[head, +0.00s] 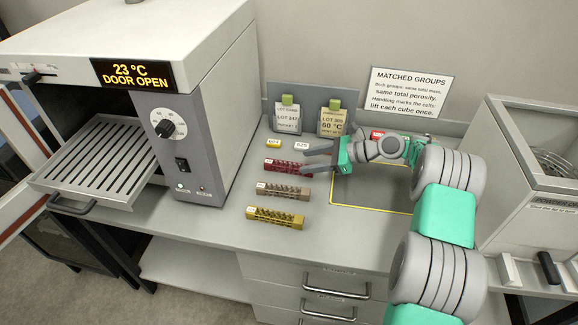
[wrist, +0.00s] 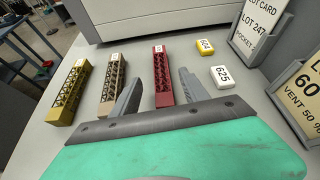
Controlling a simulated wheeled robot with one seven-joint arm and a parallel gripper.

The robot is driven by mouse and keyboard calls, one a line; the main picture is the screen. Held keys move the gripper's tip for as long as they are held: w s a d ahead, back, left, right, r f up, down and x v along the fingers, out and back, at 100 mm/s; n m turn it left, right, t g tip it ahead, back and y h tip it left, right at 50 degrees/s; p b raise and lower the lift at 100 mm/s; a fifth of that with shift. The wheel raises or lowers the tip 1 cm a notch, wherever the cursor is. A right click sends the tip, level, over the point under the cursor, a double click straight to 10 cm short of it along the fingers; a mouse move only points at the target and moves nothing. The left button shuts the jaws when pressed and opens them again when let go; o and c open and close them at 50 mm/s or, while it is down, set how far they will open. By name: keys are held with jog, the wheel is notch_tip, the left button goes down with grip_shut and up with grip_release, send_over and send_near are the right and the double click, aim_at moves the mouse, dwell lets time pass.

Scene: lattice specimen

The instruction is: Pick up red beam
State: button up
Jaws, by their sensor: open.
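The red beam (head: 288,166) is a dark red lattice bar lying on the bench, the farthest back of three parallel beams in the head view. In the wrist view the red beam (wrist: 162,78) lies ahead of the jaws, with its near end between the two fingers. My gripper (head: 312,148) is open and empty beside the beam's right end; its fingers also show in the wrist view (wrist: 160,92). I cannot tell how high the fingers are above the bench.
A tan-brown beam (head: 283,191) and a yellow beam (head: 275,217) lie in front of the red one. A yellow tag (head: 273,143) and white tag (head: 301,146) lie behind it. The open-door oven (head: 180,120) stands left. Card holders (head: 288,118) stand at the back. A yellow-outlined dark mat (head: 370,190) lies right.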

aim_at(292, 165)
jog(key=shift+f+m+y, duration=0.2)
jog(key=shift+m+y, duration=0.1)
jog(key=shift+m, duration=0.1)
jog(key=shift+a+f, duration=0.15)
jog(key=shift+a, duration=0.1)
jog(key=p+x, duration=0.1)
jog(key=x, duration=0.6)
jog(key=shift+w+f+p, duration=0.2)
jog(key=shift+f+p, duration=0.05)
jog(key=shift+p, duration=0.15)
jog(key=shift+d, duration=0.1)
jog(key=shift+c, duration=0.5)
grip_shut()
